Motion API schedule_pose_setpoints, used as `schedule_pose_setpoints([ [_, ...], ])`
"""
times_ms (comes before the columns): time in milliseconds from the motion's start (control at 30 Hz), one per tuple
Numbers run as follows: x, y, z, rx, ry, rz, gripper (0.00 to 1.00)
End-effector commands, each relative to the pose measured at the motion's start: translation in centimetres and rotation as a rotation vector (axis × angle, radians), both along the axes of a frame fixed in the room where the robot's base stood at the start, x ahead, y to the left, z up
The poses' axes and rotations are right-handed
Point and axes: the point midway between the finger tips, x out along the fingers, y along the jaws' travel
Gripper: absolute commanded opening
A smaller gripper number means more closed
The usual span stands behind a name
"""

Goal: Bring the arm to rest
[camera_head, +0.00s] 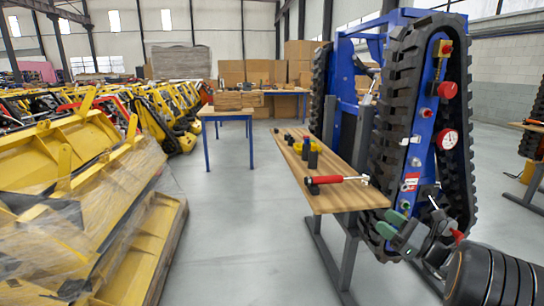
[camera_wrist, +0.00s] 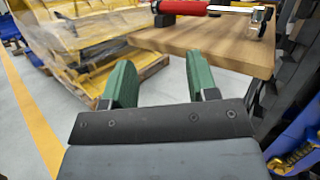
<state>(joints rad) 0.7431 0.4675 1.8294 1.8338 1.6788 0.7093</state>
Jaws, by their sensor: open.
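My gripper (camera_head: 391,224) is at the lower right of the head view, with its green fingers just off the near right corner of the wooden bench. It is in front of the lower part of the upright blue tracked carrier (camera_head: 424,135). In the wrist view my gripper (camera_wrist: 160,62) shows two green fingers spread apart with nothing between them. The bench top (camera_wrist: 178,38) lies beyond the fingertips, and grey floor shows between the fingers. I cannot tell the exact gap to the carrier's track.
The bench (camera_head: 335,192) bears a red-handled tool (camera_head: 338,180) and several dark cylinders. Wrapped yellow machine parts (camera_head: 70,180) stand at the left. A second table (camera_head: 226,112) and stacked cardboard boxes (camera_head: 260,70) are farther back. The middle floor aisle (camera_head: 235,210) is clear.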

Motion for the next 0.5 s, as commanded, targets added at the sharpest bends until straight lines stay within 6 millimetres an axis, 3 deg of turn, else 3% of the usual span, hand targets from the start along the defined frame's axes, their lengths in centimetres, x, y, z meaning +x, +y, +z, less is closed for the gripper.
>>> schedule_pose_setpoints([
  [33,-0.4,4.2,4.3,-0.124,0.027,0.08,0.53],
  [100,-1.8,9.3,6.5,-0.321,0.061,0.194,0.53],
  [200,-5.1,15.3,8.9,-0.626,0.067,0.361,0.53],
  [333,-10.4,20.1,11.6,-1.04,-0.005,0.578,0.53],
  [500,-16.6,21.7,15.0,-1.554,-0.211,0.834,0.53],
])
